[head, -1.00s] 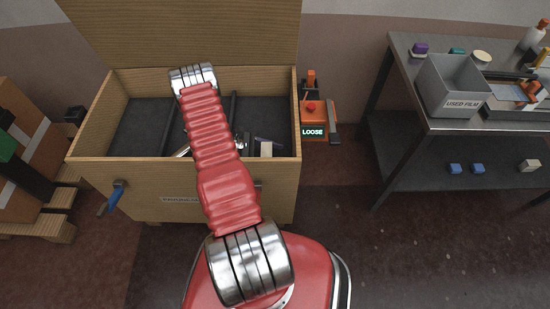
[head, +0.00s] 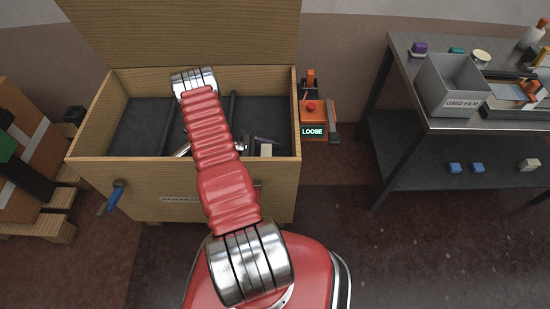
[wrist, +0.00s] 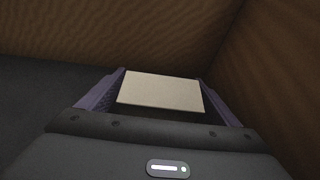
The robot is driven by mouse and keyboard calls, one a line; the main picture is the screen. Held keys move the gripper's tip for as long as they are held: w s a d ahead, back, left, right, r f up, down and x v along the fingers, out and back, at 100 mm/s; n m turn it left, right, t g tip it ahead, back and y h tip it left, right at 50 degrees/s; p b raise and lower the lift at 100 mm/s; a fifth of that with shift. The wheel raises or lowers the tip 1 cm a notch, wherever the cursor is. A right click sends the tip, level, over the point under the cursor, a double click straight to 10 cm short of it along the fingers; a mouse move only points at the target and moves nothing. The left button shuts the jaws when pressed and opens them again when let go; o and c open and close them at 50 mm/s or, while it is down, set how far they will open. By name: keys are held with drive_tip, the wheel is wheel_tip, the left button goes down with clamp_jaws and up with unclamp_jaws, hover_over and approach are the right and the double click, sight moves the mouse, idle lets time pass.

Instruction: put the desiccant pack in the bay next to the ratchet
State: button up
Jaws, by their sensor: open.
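The cream, flat desiccant pack (wrist: 160,92) lies between the two purple fingers of my gripper (wrist: 160,80) in the wrist view. My gripper is open around it, near a corner of wooden walls. In the head view the pack (head: 266,150) is a small pale patch at the crate's front right, beside my dark gripper (head: 264,140). A slim silver tool, perhaps the ratchet (head: 183,150), shows left of my arm and is partly hidden by it. The bay floor under the pack is mostly hidden.
The open wooden crate (head: 190,175) has a dark lining and a dark divider (head: 231,108); its lid stands up behind. An orange device reading LOOSE (head: 313,131) is right of it. A steel bench (head: 440,123) with a grey bin (head: 455,88) stands farther right.

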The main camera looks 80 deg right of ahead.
drive_tip(key=shift+r, duration=0.1)
drive_tip(key=v, duration=1.2)
drive_tip(key=shift+w, duration=0.1)
idle(0.5)
